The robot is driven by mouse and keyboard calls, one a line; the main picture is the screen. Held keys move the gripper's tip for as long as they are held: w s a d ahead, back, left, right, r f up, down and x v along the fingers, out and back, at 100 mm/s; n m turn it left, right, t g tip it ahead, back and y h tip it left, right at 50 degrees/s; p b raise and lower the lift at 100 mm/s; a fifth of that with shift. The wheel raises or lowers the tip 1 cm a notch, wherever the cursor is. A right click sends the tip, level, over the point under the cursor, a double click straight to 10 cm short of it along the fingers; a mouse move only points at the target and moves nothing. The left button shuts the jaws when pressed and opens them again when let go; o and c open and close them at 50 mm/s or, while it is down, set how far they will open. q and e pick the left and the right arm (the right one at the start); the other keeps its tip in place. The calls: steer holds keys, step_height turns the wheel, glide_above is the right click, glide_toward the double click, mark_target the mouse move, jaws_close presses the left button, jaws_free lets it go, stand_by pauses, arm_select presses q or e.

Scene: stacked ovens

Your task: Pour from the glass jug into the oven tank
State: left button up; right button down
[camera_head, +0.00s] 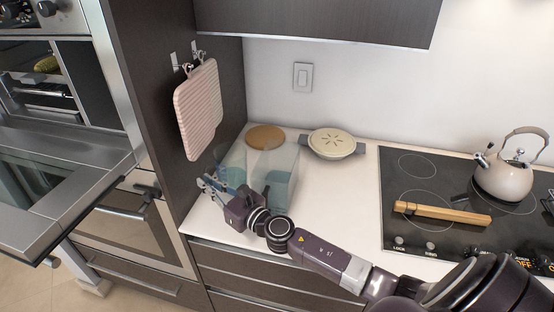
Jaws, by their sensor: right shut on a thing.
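The clear glass jug (284,182) is over the left end of the white counter. Whether its base touches the counter is hard to tell. My right gripper (212,188) is shut on the jug at its left side; the gripper body hides part of it. The upper oven (72,88) at the left has its door (60,185) folded down and open. I cannot make out the oven tank clearly. My left gripper is not in view.
A lower oven (135,215) is closed. Pink potholders (198,108) hang on the cabinet side between oven and counter. A lidded pot (333,143) and a round wooden board (265,137) stand behind the jug. A kettle (505,178) and a wooden object (440,209) are on the cooktop.

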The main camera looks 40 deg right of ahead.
mark_target(207, 170)
steer(key=shift+r+p, duration=2.4)
steer(key=shift+r, duration=0.25)
